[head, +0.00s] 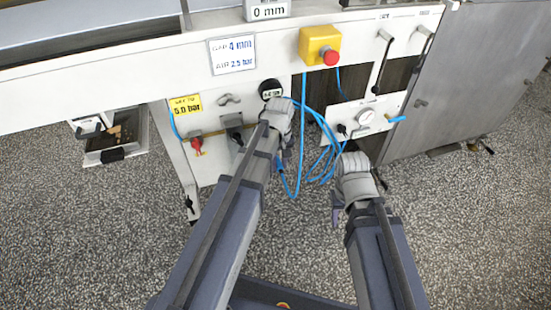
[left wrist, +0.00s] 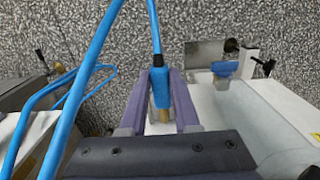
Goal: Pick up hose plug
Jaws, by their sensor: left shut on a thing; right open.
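The hose plug (left wrist: 159,88) is a blue cylinder with a dark collar at the hose end and a brass-coloured tip. In the left wrist view it is between the two purple fingers of my left gripper (left wrist: 162,98), which is shut on it. In the head view the plug (head: 279,166) shows as a small blue piece beside my left gripper (head: 284,158), in front of the machine's white panel. The blue hose (head: 302,135) runs from it in a hanging loop. My right gripper (head: 337,211) is open and empty, low above the speckled floor.
The white panel carries a gauge (head: 365,116), a red-handled valve (head: 196,144), a black knob (head: 270,89) and a yellow box with a red button (head: 320,46). More blue hose (head: 325,165) hangs near my right wrist. A grey metal cabinet (head: 460,75) stands at right.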

